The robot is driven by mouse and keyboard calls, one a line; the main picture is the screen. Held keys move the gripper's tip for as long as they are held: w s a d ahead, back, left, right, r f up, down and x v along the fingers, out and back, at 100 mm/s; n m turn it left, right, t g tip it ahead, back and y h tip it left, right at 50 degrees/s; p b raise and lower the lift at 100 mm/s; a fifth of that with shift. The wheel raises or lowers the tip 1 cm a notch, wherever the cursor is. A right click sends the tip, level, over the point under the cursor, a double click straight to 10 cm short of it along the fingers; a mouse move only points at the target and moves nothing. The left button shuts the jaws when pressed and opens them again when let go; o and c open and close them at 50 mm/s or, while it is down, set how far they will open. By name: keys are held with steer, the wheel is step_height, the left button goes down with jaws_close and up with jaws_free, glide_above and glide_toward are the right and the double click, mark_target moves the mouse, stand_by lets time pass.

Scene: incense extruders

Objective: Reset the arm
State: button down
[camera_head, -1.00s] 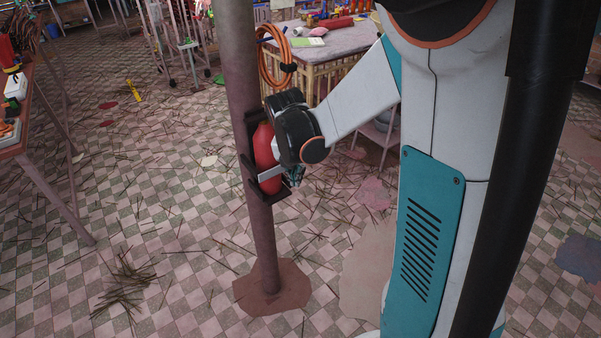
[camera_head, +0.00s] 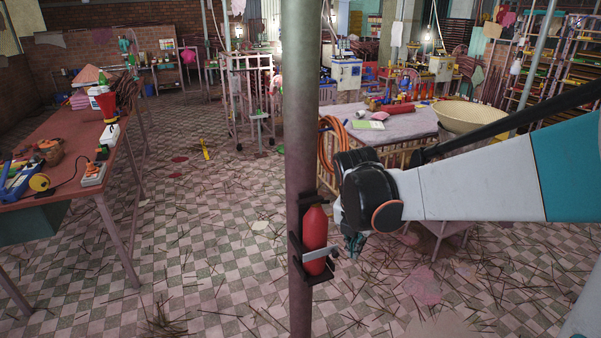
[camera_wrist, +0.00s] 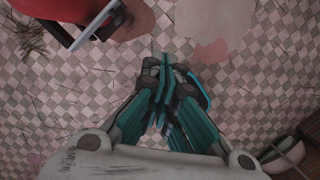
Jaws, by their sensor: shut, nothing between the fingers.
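My gripper (camera_wrist: 165,85) points down at the floor in the wrist view, its teal fingers drawn together and empty. In the head view my gripper (camera_head: 354,243) hangs below the dark wrist joint, partly hidden, just right of the pole. My white and teal arm reaches in from the right at about the height of the table behind it.
A red fire extinguisher (camera_head: 315,238) sits in a dark bracket on the metal pole (camera_head: 299,120), close beside my gripper. A cloth-covered table (camera_head: 408,122) with a coiled orange hose (camera_head: 328,150) stands behind. A red-brown workbench (camera_head: 75,150) is at left. Scattered sticks litter the checkered floor.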

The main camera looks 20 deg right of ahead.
steer(key=s+a+m+t+b, duration=0.1)
steer(key=s+a+m+b, duration=0.1)
steer(key=m, duration=0.6)
steer(key=s+a+f+m+t+y+b, duration=0.1)
steer(key=s+a+m+t+b, duration=0.1)
steer(key=s+a+m, duration=0.3)
steer(key=s+a+m+t+y+b, duration=0.1)
steer(key=s+a+m+t+b, duration=0.1)
steer(key=s+m, duration=0.5)
steer(key=shift+s+a+f+m+b, duration=0.25)
steer(key=shift+a+m+b, duration=0.6)
steer(key=shift+m, duration=2.25)
steer(key=shift+d, duration=0.15)
